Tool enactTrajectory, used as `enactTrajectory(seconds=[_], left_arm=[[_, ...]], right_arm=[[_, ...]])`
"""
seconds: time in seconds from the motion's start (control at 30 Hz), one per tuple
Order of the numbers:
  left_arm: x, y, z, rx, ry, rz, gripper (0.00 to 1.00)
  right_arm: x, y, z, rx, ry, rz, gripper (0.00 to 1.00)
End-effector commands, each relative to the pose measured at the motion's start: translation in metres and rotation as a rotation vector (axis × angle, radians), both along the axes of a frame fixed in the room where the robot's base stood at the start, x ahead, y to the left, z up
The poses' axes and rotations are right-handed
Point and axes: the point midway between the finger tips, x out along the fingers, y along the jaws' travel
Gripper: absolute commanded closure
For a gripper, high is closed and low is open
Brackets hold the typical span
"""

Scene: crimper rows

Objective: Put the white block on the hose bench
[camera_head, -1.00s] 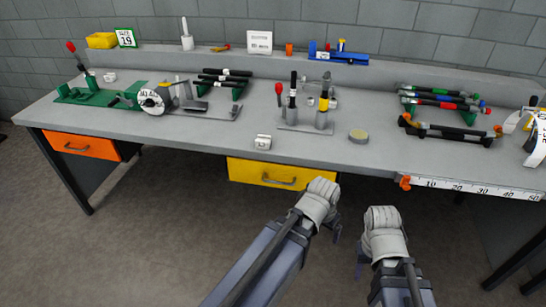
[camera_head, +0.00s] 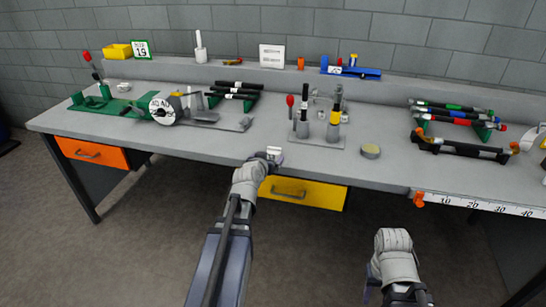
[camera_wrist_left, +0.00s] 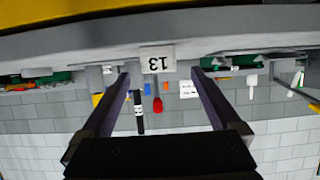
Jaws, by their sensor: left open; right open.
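A white block (camera_head: 274,153) sits at the front edge of the grey bench (camera_head: 215,145). In the left wrist view the block (camera_wrist_left: 157,60) shows an upside-down "13" and lies between the lines of my open fingers, just beyond their tips. My left gripper (camera_head: 268,160) is open right at the block, and partly hides it in the head view; contact cannot be told. My right gripper (camera_head: 370,285) is open and empty, low in front of the bench at the right. Black hose-like rods on a green rack (camera_head: 235,92) lie on the bench behind the block.
A reel (camera_head: 162,111) and green fixture (camera_head: 100,107) are at left. A rack of coloured rods (camera_head: 460,115) is at right. A yellow drawer (camera_head: 315,194) is below. Bench surface left of the block is clear.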

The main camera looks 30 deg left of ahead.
Motion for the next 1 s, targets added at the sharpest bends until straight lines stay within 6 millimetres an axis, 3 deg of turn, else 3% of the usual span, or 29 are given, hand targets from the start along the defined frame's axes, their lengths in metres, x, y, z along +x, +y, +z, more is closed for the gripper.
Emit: enactTrajectory(seconds=[0.1, 0.37, 0.67, 0.9, 1.0], left_arm=[[0.014, 0.003, -0.007, -0.001, 0.001, -0.001, 0.03], [0.022, 0.004, -0.010, -0.002, 0.001, -0.001, 0.03], [0.059, 0.012, -0.026, -0.001, 0.001, -0.002, 0.03], [0.061, 0.012, -0.025, -0.001, 0.001, -0.002, 0.03], [0.061, 0.012, -0.025, -0.001, 0.001, -0.002, 0.11]], right_arm=[[0.000, 0.000, -0.007, 0.000, 0.000, 0.000, 0.50], [0.000, 0.000, -0.010, 0.000, 0.000, 0.000, 0.50], [0.000, 0.000, -0.025, 0.000, 0.000, 0.000, 0.50], [0.000, 0.000, -0.024, 0.000, 0.000, 0.000, 0.50], [0.000, 0.000, -0.024, 0.000, 0.000, 0.000, 0.50]])
